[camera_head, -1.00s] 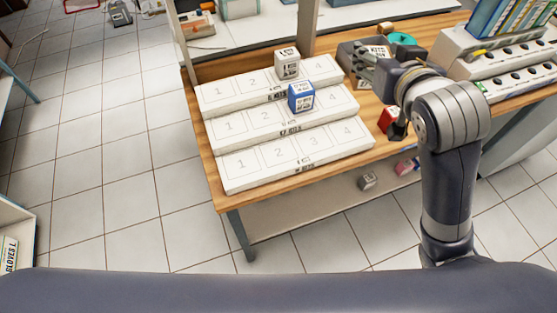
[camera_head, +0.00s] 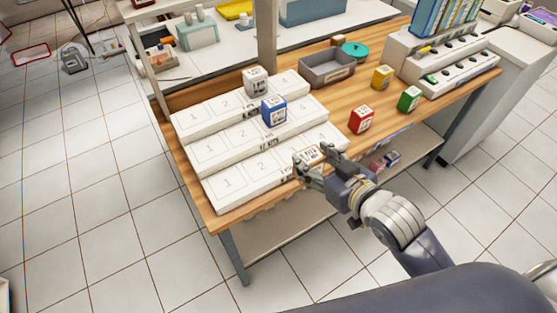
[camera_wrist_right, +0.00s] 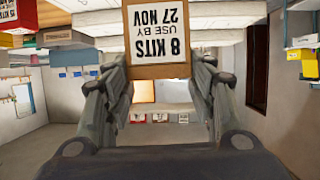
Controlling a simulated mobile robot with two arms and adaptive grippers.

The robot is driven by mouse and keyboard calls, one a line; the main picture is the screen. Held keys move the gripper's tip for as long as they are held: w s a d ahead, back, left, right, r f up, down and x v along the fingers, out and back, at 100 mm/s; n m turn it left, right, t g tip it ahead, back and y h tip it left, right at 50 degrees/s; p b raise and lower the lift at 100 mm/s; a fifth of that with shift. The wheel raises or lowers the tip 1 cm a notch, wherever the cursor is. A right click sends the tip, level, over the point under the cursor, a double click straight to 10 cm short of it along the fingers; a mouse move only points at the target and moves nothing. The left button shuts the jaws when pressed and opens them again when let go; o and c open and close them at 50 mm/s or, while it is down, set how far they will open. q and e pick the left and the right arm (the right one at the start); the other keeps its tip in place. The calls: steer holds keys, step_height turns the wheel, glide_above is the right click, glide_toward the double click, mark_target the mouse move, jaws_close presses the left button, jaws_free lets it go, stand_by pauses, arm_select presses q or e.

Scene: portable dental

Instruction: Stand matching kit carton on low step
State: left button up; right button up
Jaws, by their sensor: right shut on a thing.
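My right gripper (camera_head: 313,160) is shut on a carton (camera_head: 310,153) with a pale labelled face and orange-brown edges. In the right wrist view the carton (camera_wrist_right: 157,35) sits between the fingertips, its label "8 KITS USE BY 27 NOV" upside down. In the head view it is at the right part of the low step (camera_head: 228,202), the front one of three white numbered steps; I cannot tell whether it touches. The fingers partly cover it and the step's right end. A blue carton (camera_head: 274,110) stands on the middle step, a grey-white carton (camera_head: 255,80) on the top step. My left gripper is not in view.
Red (camera_head: 360,120), yellow (camera_head: 382,77) and green (camera_head: 409,98) cartons stand on the wooden bench to the right. A grey tray (camera_head: 318,76) and a teal round item (camera_head: 355,49) lie behind. A shelf post (camera_head: 266,35) rises behind the steps. The low step's left part is bare.

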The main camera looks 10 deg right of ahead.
steer(key=shift+y, duration=0.3)
steer(key=w+f+p, duration=0.1)
steer(key=w+f, duration=0.1)
steer(key=w, duration=0.2)
steer(key=w+f+p, duration=0.1)
steer(key=w+f, duration=0.1)
steer(key=w, duration=0.3)
steer(key=w+f+p, duration=0.1)
steer(key=w+f, duration=0.1)
steer(key=w, duration=0.2)
steer(key=shift+w+d+f+p, duration=0.1)
steer(key=shift+w+f+p, duration=0.15)
steer(key=shift+w+p, duration=0.15)
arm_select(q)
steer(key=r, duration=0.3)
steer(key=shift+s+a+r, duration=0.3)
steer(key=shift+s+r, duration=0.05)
arm_select(e)
steer(key=shift+f, duration=0.35)
steer(key=shift+f, duration=0.1)
steer(key=o, duration=1.1)
steer(key=shift+c, duration=0.2)
